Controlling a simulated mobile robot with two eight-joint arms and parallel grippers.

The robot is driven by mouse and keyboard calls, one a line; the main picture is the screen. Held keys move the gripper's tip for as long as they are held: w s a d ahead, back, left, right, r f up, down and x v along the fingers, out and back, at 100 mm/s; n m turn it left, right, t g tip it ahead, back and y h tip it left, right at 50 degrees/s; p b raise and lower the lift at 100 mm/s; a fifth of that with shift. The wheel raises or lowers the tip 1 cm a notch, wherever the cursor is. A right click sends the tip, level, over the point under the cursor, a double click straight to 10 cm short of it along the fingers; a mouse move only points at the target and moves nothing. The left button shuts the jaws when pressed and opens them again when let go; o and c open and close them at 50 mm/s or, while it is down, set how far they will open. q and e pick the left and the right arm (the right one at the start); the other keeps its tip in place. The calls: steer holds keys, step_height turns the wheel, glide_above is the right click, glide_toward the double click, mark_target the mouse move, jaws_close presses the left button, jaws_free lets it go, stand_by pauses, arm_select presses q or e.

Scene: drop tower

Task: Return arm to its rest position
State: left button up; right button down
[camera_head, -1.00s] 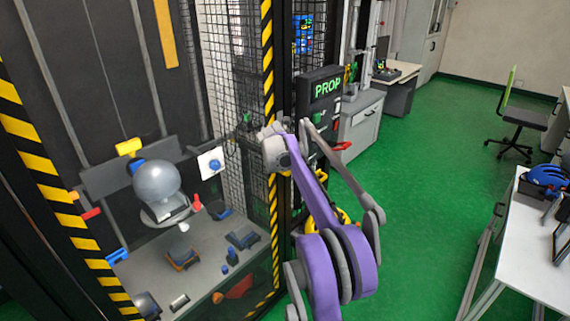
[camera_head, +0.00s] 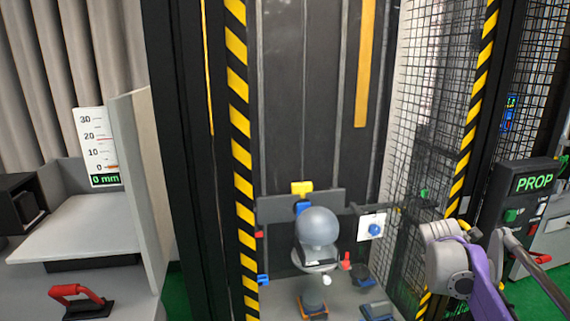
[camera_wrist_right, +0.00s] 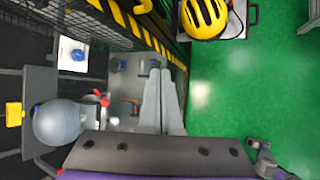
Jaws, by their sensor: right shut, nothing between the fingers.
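My right arm (camera_head: 447,262), grey and purple, comes up at the lower right of the head view, in front of the tower's mesh side and beside the PROP control box (camera_head: 524,200). Its fingertips cannot be made out there. In the right wrist view my right gripper (camera_wrist_right: 160,88) has its two grey fingers pressed together with nothing between them. The fingers appear over the tower's lower area, to the right of the grey ball (camera_wrist_right: 58,122). My left arm and gripper are not in view.
The caged tower with yellow-black striped posts (camera_head: 240,150) holds the grey ball (camera_head: 317,226) and a blue button on a white plate (camera_head: 371,227). A bench with a red handle (camera_head: 78,294) stands left. A yellow helmet (camera_wrist_right: 204,17) lies near clear green floor (camera_wrist_right: 245,90).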

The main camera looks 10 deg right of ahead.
steer(key=s+a+f+m+y, duration=0.1)
steer(key=s+a+f+m, duration=0.25)
steer(key=a, duration=0.45)
steer(key=s+a+f+m+y, duration=0.2)
steer(key=s+a+m, duration=0.25)
steer(key=a, duration=0.45)
steer(key=s+a+f+m+y, duration=0.1)
steer(key=s+a+f+m, duration=0.3)
steer(key=s+a+f, duration=0.2)
steer(key=s+a+f+m+y, duration=0.2)
steer(key=s+a+f+m, duration=0.3)
steer(key=s, duration=0.5)
steer(key=a, duration=0.2)
steer(key=shift+s+a+f+t, duration=0.2)
steer(key=shift+a+f+t, duration=0.15)
steer(key=shift+a+t, duration=0.05)
